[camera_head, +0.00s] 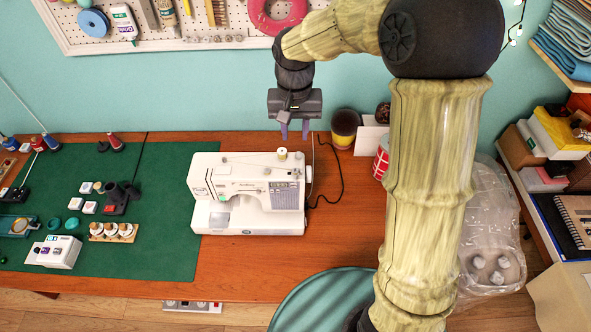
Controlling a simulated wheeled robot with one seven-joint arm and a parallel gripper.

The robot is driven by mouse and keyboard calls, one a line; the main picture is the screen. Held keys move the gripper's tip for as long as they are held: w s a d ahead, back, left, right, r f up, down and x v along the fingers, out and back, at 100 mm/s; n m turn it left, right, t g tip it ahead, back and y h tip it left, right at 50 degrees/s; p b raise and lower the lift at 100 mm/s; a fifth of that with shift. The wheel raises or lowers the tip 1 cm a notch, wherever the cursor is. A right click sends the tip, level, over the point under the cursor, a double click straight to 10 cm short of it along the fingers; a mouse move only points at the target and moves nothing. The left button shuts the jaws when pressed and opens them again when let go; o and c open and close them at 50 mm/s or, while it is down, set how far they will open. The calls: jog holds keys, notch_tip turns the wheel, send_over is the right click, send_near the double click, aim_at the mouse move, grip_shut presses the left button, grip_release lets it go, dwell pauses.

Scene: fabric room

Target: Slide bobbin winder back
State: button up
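The bobbin winder is too small for me to single out for certain on that top. My gripper (295,131) hangs pointing down above and slightly behind the right end of the machine. Its two purple-grey fingers are apart, with nothing visible between them. It appears clear of the machine.
A dark cup with a yellow band (345,128) and a red-and-white can (381,158) stand right of the machine. A green cutting mat (150,240) with small tools lies left. Bare tabletop (270,262) lies in front.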

aim_at(295, 177)
jog(key=shift+f, duration=0.1)
notch_tip(295, 177, down, 17)
jog(key=p, duration=0.3)
jog(key=shift+f+p, duration=0.15)
jog(key=shift+p, duration=0.2)
jog(key=shift+w, duration=0.1)
